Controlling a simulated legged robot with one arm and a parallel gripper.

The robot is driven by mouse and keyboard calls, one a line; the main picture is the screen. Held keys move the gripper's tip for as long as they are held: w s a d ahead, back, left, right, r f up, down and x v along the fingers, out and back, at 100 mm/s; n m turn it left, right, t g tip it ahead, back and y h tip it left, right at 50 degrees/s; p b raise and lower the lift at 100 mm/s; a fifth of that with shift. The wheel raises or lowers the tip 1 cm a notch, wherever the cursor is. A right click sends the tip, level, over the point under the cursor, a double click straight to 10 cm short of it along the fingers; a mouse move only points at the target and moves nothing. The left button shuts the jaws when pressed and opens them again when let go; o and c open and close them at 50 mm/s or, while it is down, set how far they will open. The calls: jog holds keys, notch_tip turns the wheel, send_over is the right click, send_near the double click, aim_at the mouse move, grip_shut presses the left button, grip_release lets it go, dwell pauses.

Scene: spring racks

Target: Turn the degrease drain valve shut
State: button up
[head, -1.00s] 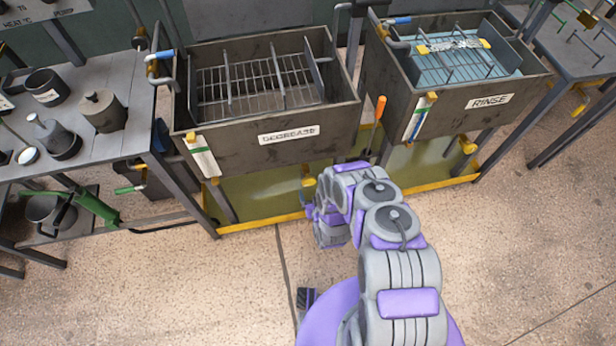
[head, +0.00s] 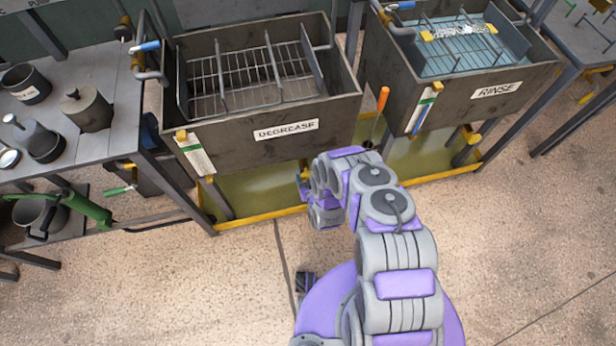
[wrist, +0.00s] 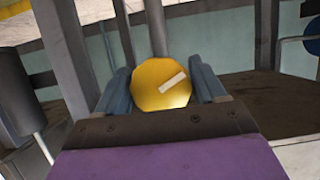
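The degrease tank (head: 230,145) stands at the back middle in the head view, with its label on the front. Below it, a yellow part of the drain valve (head: 303,180) shows beside the end of my arm, partly hidden. In the wrist view the valve's round yellow handle (wrist: 150,92) faces me, with a pale slanted bar on it. My gripper (wrist: 161,82) has its two blue-grey fingers apart, one on each side of the handle. I cannot tell whether they touch it.
The rinse tank (head: 455,103) stands to the right, with another yellow valve (head: 467,138) below it. A yellow-edged tray (head: 257,218) lies under the tanks. A table (head: 110,125) with pots is at left. The floor in front is clear.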

jog(key=c, duration=0.5)
jog(key=shift+m+y, duration=0.6)
jog(key=shift+m, duration=0.4)
jog(key=o, duration=1)
jog(key=shift+a, duration=0.1)
jog(key=shift+s, duration=0.15)
jog(key=shift+d+p+v, duration=0.1)
jog(key=shift+p+v, duration=0.4)
jog(key=shift+v, duration=3.75)
jog(key=shift+d+p+v, duration=0.15)
jog(key=shift+p+v, duration=0.3)
jog(key=shift+v, duration=3.85)
